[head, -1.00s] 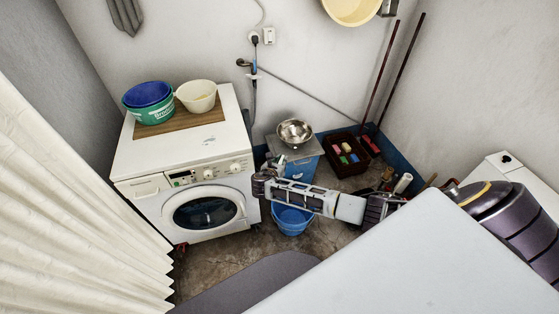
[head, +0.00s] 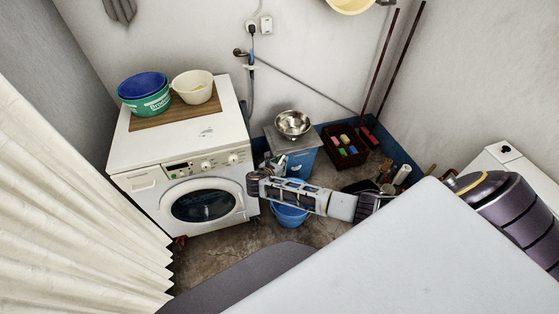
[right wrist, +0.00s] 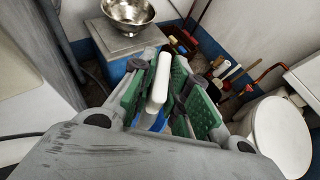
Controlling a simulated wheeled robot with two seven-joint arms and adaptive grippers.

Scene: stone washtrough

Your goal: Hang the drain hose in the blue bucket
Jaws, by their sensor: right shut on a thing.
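The blue bucket (head: 290,215) stands on the floor right of the washing machine, partly hidden behind my right forearm. My right gripper (head: 279,163) is above and behind the bucket, close to the machine's right front edge. In the right wrist view its green-padded fingers (right wrist: 165,88) are closed on a slim white piece (right wrist: 158,78) with a rounded top. This looks like the end of the drain hose; the rest of the hose is not clear. Blue shows below the fingers, but I cannot tell whether it is the bucket. My left gripper is not in view.
The washing machine (head: 200,205) stands left, with tubs on its board. A steel bowl (head: 292,123) sits on a blue-sided stand (head: 302,163) just behind my gripper. A dark red crate (head: 344,145) is further right. A white tabletop (head: 420,260) fills the lower right.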

